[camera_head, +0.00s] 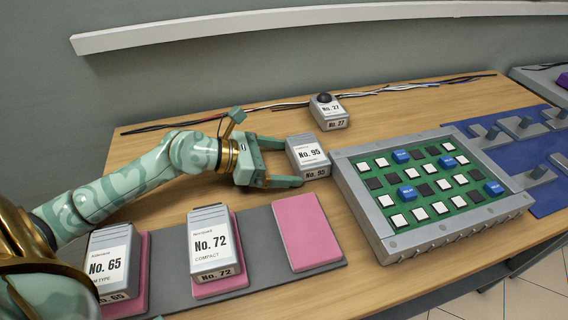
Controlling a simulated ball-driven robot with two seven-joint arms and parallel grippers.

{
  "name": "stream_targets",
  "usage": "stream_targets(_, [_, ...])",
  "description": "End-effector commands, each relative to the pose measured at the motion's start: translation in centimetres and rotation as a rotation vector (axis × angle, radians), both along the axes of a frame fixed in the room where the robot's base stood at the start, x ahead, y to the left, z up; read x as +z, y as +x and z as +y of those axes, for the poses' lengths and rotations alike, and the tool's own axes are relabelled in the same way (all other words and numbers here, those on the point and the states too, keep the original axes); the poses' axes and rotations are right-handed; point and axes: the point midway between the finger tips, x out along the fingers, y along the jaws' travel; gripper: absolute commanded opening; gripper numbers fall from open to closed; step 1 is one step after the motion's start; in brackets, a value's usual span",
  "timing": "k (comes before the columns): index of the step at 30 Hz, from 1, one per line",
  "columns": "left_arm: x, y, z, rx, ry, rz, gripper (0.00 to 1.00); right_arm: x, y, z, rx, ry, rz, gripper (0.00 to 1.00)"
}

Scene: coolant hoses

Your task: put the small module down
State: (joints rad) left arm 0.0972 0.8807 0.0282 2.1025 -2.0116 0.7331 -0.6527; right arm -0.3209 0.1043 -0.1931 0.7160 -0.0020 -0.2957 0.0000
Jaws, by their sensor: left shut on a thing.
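The small module, a grey block labelled No. 95 (308,155), is on or just above the wooden table, left of the board with buttons. I cannot tell whether it touches the table. My left gripper (294,163) comes in from the left and is shut on this module, one finger behind it and one in front. My right gripper is not in view.
A grey mat (262,237) carries pink pads; the right pad (307,232) is bare. Modules No. 65 (107,262) and No. 72 (210,243) stand on the others. Module No. 27 (328,112) stands behind. The button board (432,190) is close on the right. Cables (400,88) lie along the back.

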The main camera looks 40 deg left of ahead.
Motion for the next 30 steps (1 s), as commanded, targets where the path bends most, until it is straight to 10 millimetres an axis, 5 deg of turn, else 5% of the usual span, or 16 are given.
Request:
stream_targets(9, [-0.1,0.0,0.0,0.000,0.001,-0.001,0.58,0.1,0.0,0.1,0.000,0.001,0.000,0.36])
stream_targets(10, [-0.2,-0.1,0.0,0.000,0.001,0.002,1.00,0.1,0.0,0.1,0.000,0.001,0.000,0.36])
stream_targets(20, [0.4,-0.4,0.2,0.000,0.001,0.003,1.00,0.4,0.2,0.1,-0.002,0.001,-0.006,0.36])
stream_targets(30, [3.3,-5.2,3.9,0.002,0.000,0.002,1.00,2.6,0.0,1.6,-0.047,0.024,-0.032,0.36])
